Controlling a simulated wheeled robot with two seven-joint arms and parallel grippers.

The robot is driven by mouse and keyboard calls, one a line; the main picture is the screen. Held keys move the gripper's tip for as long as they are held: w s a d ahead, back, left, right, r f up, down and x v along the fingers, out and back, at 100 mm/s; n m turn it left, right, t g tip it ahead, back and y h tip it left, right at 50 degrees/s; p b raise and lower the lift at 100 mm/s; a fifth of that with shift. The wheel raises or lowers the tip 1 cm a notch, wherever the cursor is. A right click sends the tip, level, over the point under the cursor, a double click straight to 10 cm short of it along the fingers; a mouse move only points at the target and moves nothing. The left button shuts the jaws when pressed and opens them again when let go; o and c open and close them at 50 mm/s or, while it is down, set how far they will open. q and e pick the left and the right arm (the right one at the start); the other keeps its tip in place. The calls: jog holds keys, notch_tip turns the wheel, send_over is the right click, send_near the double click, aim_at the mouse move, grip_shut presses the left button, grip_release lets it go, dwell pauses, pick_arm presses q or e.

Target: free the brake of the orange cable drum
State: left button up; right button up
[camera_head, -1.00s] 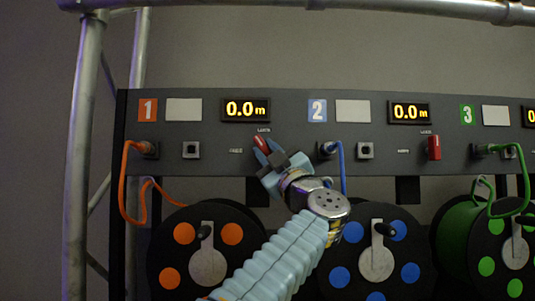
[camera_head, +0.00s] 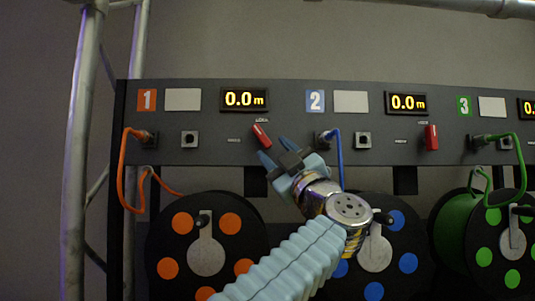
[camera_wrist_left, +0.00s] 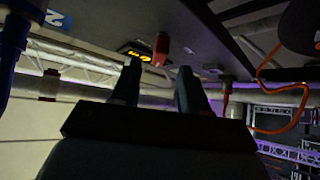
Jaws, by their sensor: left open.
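The orange drum (camera_head: 230,252) with orange dots hangs below panel section 1. Its red brake lever (camera_head: 261,136) sits on the panel under the 0.0 m display, with its top tilted to the left. My left gripper (camera_head: 275,152) is open, just below and right of the lever, with nothing between its fingers. In the left wrist view the red lever (camera_wrist_left: 161,46) shows beyond the gap between the open fingertips (camera_wrist_left: 158,78), apart from them. The small labels near the lever are too small to read surely. My right gripper is in neither view.
The orange cable (camera_head: 125,180) loops from its socket at the left. The blue cable (camera_head: 339,160) hangs close to the right of my gripper. A second red lever (camera_head: 431,137) stands upright at section 2. Metal truss tubes (camera_head: 82,150) stand at the left.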

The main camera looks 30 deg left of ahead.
pick_arm(q)
jog(key=b+v, duration=0.2)
jog(key=v, duration=0.6)
jog(key=shift+d+f, duration=0.15)
jog(key=shift+s, duration=0.1)
